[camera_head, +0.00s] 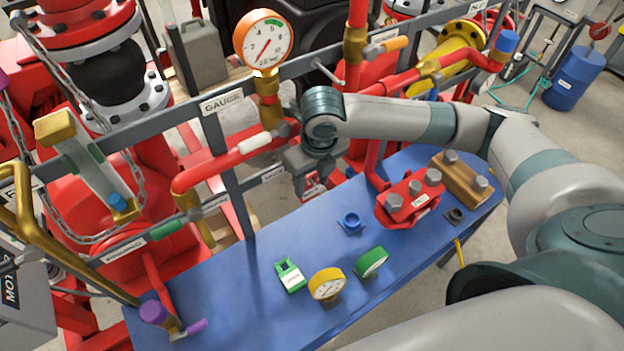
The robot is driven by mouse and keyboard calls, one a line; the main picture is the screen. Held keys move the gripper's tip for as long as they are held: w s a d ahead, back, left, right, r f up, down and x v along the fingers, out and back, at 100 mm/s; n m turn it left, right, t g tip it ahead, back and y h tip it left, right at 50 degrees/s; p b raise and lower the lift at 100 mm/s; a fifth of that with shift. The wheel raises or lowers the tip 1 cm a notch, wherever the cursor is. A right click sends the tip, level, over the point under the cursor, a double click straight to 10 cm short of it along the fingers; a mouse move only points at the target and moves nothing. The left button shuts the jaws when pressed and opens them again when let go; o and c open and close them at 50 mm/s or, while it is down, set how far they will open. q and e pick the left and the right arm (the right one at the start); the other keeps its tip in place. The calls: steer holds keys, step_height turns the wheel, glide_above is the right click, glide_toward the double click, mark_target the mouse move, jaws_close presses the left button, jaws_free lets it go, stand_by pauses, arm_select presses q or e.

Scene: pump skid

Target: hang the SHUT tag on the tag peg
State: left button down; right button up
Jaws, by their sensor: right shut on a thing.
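My right gripper (308,178) reaches in from the right and points down in front of the pipe frame, above the back edge of the blue bench. It is shut on a small red tag (313,184) with a pale label, most likely the SHUT tag; its wording is too small to read and the gripper partly hides it. A short pale pin (327,73) sticks out from the upper grey rail, right of the gauge, and looks like the tag peg. The tag is below the pin and apart from it. My left gripper is not in view.
An orange gauge (263,42) and red pipes stand close to my right arm.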

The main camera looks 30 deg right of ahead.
stand_by(0.4)
steer(key=o, duration=1.1)
steer(key=shift+r, duration=0.1)
steer(key=shift+r+b, duration=0.4)
steer(key=shift+r, duration=0.2)
steer(key=r, duration=0.1)
steer(key=r+b, duration=0.1)
steer(key=r, duration=0.1)
steer(key=s+r+b, duration=0.1)
steer(key=r, duration=0.1)
steer(key=shift+r, duration=0.1)
steer(key=shift+d+r, duration=0.1)
steer(key=shift+r, duration=0.3)
steer(key=shift+s, duration=0.15)
